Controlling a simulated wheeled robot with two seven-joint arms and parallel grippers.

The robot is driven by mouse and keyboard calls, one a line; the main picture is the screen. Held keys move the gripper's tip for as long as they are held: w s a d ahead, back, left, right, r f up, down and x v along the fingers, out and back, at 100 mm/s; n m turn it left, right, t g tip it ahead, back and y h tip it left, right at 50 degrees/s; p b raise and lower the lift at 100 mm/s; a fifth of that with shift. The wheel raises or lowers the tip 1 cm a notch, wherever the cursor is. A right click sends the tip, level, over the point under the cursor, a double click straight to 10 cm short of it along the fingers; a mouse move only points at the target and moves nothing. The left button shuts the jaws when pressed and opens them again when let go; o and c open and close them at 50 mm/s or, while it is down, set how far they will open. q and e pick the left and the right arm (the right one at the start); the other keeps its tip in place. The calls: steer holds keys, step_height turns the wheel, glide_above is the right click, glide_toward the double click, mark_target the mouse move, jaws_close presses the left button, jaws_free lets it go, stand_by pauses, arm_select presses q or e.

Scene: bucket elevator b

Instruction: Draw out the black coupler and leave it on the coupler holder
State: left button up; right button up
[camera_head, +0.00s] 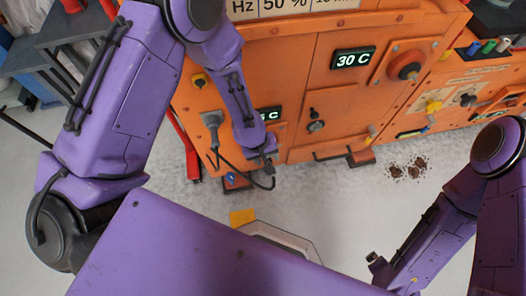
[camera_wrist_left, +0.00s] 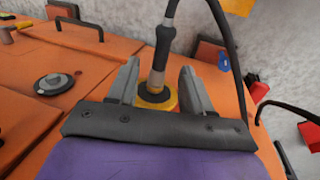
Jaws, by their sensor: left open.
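The black coupler (camera_wrist_left: 162,50) shows in the left wrist view, its lower end at a yellow-ringed round socket (camera_wrist_left: 155,96) on the orange panel. My left gripper (camera_wrist_left: 158,68) is open, with one grey finger on each side of the coupler's lower end. I cannot tell whether either finger touches it. In the head view my left gripper (camera_head: 268,164) is low at the orange machine's front and hides most of the coupler and socket. I cannot make out the coupler holder for certain. My right gripper (camera_head: 373,258) is at the lower right, far from the machine; its jaw state is unclear.
The orange machine (camera_head: 292,75) fills the back, with displays and knobs. A grey fitting (camera_head: 210,118) with a looping black cable (camera_head: 240,178) is left of my gripper. A small red box (camera_head: 238,181) is below. Brown debris (camera_head: 408,168) lies on the floor at right.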

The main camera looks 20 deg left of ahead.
arm_select(q)
steer(key=b+x, duration=0.1)
steer(key=x, duration=0.2)
steer(key=shift+f, duration=0.25)
jaws_close()
steer(key=shift+s+d+p, duration=0.3)
steer(key=shift+s+d, duration=0.1)
steer(key=shift+s, duration=0.2)
steer(key=shift+s+d+p, duration=0.25)
steer(key=shift+s+d, duration=0.3)
steer(key=shift+s, duration=0.25)
steer(key=shift+s+d+p, duration=0.25)
steer(key=shift+s+d, duration=0.3)
steer(key=shift+s, duration=0.25)
